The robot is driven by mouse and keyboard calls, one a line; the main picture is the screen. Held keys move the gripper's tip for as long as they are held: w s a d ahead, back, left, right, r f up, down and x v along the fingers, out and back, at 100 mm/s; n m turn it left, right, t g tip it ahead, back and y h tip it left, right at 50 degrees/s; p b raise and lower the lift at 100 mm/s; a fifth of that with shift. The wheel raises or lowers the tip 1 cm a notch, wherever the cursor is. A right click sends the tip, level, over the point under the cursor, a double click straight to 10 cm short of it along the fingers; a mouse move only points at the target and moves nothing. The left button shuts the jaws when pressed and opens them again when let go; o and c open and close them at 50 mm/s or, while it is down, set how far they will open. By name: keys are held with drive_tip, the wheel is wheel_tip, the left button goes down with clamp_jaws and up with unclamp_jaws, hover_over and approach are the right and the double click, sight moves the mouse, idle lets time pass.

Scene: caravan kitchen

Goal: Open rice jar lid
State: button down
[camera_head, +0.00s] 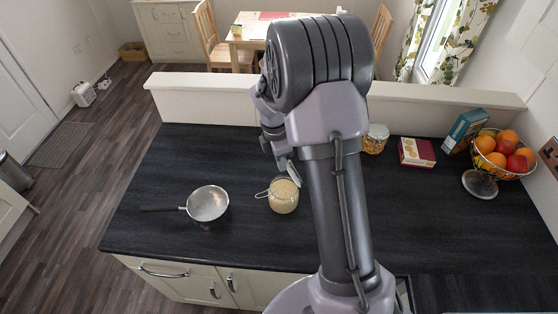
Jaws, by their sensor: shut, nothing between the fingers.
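The rice jar (284,197), clear glass filled with pale grains, stands upright on the dark worktop left of my arm. Its wire clasp (262,194) sticks out to the left. A pale, tilted disc (294,173) at its back right edge looks like the lid, raised off the mouth. My gripper (281,161) shows only in small part, just above and behind the jar. It is shut and empty. My arm hides much of it, and I cannot tell whether it touches the lid.
A saucepan (208,204) stands left of the jar, its handle pointing left. Beyond my arm are another jar (376,139), a red box (416,152), a teal box (465,130) and a fruit basket (503,155). A low white ledge (200,91) bounds the worktop behind.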

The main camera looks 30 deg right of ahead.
drive_tip(key=d+p, duration=0.1)
drive_tip(key=d+r+y+p, duration=0.1)
drive_tip(key=d, duration=0.1)
drive_tip(key=s+d+y+p, duration=0.1)
drive_tip(key=d, duration=0.1)
drive_tip(key=shift+d+r+p, duration=0.15)
drive_tip(key=shift+r+p, duration=0.2)
drive_tip(key=shift+s+d+f, duration=0.1)
drive_tip(key=shift+s+d, duration=0.05)
drive_tip(key=shift+d, duration=0.75)
drive_tip(key=shift+s+d, duration=0.1)
drive_tip(key=shift+d, duration=0.8)
